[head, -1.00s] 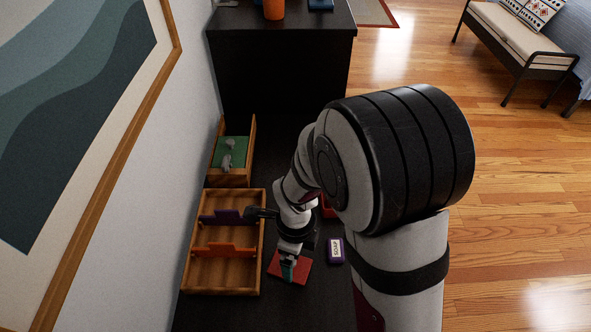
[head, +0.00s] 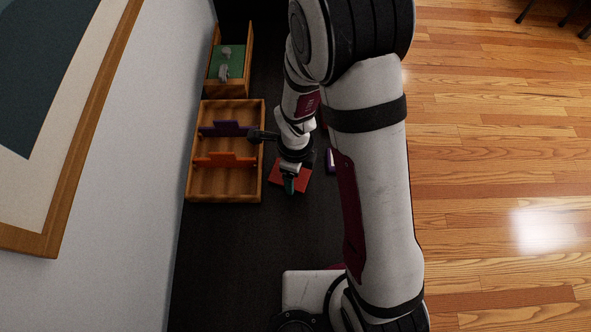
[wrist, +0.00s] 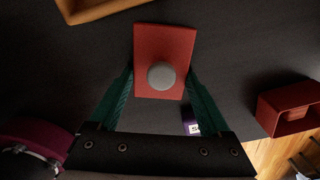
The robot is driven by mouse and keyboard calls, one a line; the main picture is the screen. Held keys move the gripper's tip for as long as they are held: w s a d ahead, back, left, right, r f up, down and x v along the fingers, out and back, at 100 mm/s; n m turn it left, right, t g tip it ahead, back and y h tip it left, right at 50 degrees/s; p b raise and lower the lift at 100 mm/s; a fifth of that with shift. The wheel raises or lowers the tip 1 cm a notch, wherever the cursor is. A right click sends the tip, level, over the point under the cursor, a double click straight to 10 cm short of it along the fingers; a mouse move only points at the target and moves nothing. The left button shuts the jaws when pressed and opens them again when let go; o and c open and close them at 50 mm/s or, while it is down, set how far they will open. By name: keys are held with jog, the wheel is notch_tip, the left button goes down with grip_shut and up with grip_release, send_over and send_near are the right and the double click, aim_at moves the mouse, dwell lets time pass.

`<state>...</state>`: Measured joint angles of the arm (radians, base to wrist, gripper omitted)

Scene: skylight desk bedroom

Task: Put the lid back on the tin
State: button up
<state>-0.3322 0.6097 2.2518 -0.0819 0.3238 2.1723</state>
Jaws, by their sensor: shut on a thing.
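The lid is a flat red rectangle with a round grey knob. In the wrist view the lid (wrist: 165,42) lies ahead of my gripper (wrist: 161,78), its knob between the two green fingertips. My gripper is shut on the lid by this knob. In the head view the lid (head: 302,177) is partly covered by my gripper (head: 289,184), just right of the wooden organizer. Whether the lid touches the desk is hard to tell. The tin (wrist: 291,107) is an open red box at the right of the wrist view, apart from the lid. My arm mostly hides it in the head view.
A wooden organizer (head: 228,187) with purple and orange dividers stands left of the lid. A wooden box (head: 230,90) with a green inside is behind it. A small purple box (wrist: 192,126) lies near the lid. The dark desk (head: 235,260) is clear in front.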

jog(key=shift+r, duration=2.25)
jog(key=shift+w, duration=0.1)
jog(key=w+d+r+n, duration=0.3)
jog(key=w+d+n, duration=0.2)
jog(key=w+n, duration=0.4)
jog(key=w+d+r+n, duration=0.4)
jog(key=w+n, duration=0.6)
jog(key=n, duration=0.3)
jog(key=shift+w+d+n, duration=0.25)
jog(key=shift+d+n, duration=0.05)
jog(key=shift+d, duration=0.1)
jog(key=shift+f, duration=0.1)
jog(key=shift+f, duration=2.8)
jog(key=shift+f, duration=0.9)
